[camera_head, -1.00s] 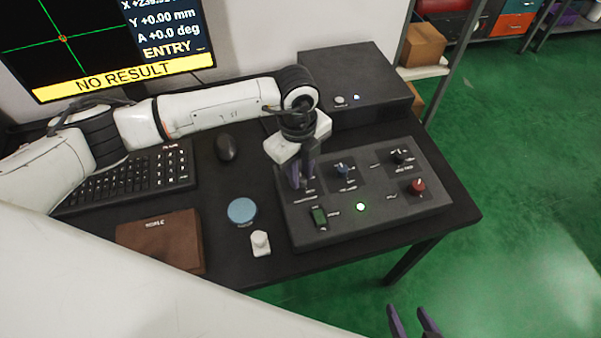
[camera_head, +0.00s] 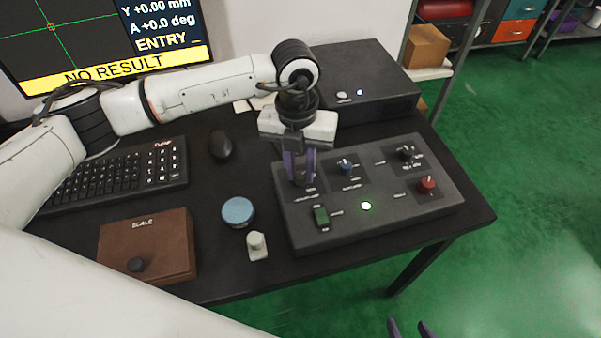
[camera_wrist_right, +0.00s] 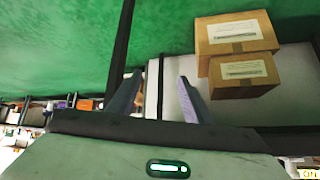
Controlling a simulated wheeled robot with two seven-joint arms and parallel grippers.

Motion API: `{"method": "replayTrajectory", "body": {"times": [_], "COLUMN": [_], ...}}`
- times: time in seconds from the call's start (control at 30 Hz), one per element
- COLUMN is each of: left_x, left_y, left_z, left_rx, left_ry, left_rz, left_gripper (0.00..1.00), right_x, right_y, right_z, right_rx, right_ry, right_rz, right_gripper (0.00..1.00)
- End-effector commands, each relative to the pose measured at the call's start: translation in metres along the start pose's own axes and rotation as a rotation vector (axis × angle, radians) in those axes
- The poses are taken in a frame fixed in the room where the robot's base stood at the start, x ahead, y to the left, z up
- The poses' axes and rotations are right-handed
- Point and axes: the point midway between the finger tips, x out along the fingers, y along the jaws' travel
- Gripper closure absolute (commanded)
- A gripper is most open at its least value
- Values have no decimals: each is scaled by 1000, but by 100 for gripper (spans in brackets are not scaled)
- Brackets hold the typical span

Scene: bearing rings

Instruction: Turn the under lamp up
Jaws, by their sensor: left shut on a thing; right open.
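The black control box (camera_head: 385,212) lies on the table with several controls on its top. My left gripper (camera_head: 301,180) points down at the box's upper left part. Its purple fingers are shut on a small dark knob there, which they mostly hide. The labels are too small to read, so I cannot confirm which control is the under lamp's.
A blue disc (camera_head: 238,211), a small white piece (camera_head: 257,247) and a brown scale box (camera_head: 150,235) lie left. A larger black box (camera_head: 365,85) stands behind.

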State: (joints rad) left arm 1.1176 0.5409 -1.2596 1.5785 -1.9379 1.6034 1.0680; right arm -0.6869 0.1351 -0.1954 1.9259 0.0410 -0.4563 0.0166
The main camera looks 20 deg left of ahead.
Motion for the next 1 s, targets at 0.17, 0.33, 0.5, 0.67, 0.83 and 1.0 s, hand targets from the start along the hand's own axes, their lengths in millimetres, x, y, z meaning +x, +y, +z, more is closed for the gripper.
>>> {"method": "replayTrajectory", "body": {"times": [0.17,0.33,0.5,0.67,0.83,1.0], "left_x": [2,2,1,0,0,-1], "left_y": [0,0,0,0,0,-1], "left_z": [2,2,2,2,2,2], "left_rx": [167,327,475,588,678,733], "left_ry": [0,6,11,15,19,21], "left_rz": [0,0,1,0,1,0], "left_gripper": [100,100,100,100,100,100], "right_x": [9,16,21,26,28,30], "right_y": [-4,-9,-10,-10,-11,-12], "right_z": [1,6,7,10,8,10], "right_rx": [-6,-10,-12,-15,-15,-13], "right_ry": [14,12,19,15,25,26], "right_rz": [-9,-17,-19,-20,-22,-24], "right_gripper": [54,54,54,54,54,54]}}
